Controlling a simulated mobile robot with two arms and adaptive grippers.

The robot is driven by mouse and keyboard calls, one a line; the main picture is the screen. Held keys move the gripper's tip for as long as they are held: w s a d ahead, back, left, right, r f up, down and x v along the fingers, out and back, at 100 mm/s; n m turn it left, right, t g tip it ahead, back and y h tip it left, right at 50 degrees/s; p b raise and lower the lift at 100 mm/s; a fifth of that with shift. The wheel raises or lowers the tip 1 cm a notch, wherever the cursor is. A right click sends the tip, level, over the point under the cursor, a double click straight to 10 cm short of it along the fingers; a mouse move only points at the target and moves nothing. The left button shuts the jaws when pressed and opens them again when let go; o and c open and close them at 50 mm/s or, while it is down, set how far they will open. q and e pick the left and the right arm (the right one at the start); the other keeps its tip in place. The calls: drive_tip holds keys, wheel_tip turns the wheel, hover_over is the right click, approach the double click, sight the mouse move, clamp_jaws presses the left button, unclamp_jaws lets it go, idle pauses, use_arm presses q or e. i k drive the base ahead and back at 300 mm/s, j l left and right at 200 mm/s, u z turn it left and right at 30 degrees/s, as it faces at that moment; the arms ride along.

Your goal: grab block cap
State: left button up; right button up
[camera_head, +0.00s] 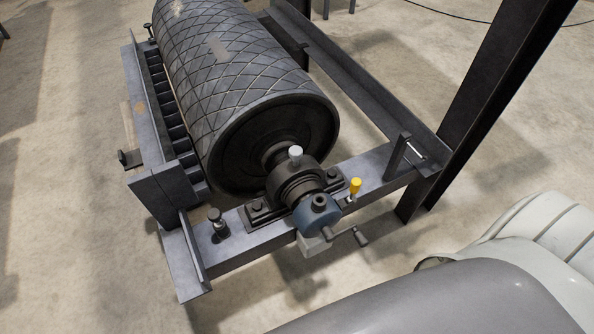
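A pillow block bearing (290,187) is bolted on the near cross beam at the end of the pulley shaft. A round blue-grey cap (316,217) with a dark hub sits on its front face, facing me. A small pale knob (295,152) stands upright on top of the block. I cannot tell for certain which of these is the block cap. A dark bar with a handle (360,236) reaches out to the right beside the blue-grey cap. Neither of my grippers is in view.
The large ribbed pulley drum (240,80) lies behind the block between steel frame rails. A yellow-topped pin (355,186) stands right of the block and a dark knob (216,218) left of it. A dark steel post (490,100) rises at right. Concrete floor (70,250) is open at left.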

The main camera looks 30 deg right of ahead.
sight(298, 165)
drive_tip(key=k+l+z, duration=0.1)
drive_tip(key=z, duration=0.7)
drive_tip(key=k+l, duration=0.05)
